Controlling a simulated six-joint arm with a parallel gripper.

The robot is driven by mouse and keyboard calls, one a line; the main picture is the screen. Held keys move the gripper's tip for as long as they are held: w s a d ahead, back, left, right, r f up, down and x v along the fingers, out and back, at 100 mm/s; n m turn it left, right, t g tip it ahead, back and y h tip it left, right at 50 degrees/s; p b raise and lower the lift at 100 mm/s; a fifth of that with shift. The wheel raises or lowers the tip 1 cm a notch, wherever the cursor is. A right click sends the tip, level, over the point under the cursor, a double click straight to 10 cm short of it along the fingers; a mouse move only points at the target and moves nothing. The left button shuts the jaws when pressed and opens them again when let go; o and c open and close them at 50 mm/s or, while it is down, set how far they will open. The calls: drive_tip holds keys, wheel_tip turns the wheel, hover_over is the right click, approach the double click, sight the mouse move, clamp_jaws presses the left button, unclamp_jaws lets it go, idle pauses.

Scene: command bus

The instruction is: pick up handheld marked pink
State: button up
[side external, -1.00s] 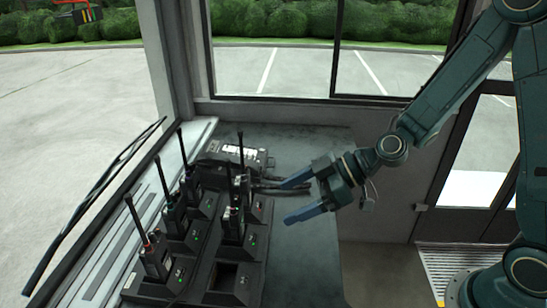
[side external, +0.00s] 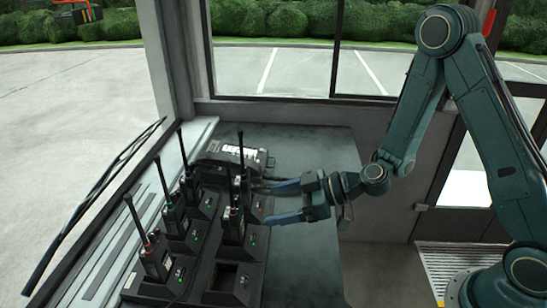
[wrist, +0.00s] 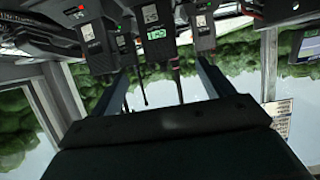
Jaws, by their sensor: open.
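Several black handheld radios with upright antennas stand in a black charging rack (side external: 225,298) on the counter. In the wrist view, the upside-down radios, including a middle handheld (wrist: 155,30), show beyond and between the fingers.
One front-right slot (side external: 233,277) of the rack is empty. A dark device with cables (side external: 233,153) lies behind the rack. Windows stand at the left and back. The counter right of the rack (side external: 305,265) is clear.

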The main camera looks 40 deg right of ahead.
sight(229, 211)
drive_tip(key=shift+x, duration=3.8)
drive_tip(key=shift+x, duration=2.55)
drive_tip(key=shift+a+r, duration=0.1)
drive_tip(key=shift+r, duration=0.05)
drive_tip(key=shift+c, duration=0.2)
drive_tip(key=shift+w, duration=0.1)
drive_tip(key=c, duration=1.2)
drive_tip(key=shift+o, duration=0.2)
drive_tip(key=shift+r, duration=0.2)
wheel_tip(229, 211, up, 20)
drive_tip(key=shift+f, duration=0.1)
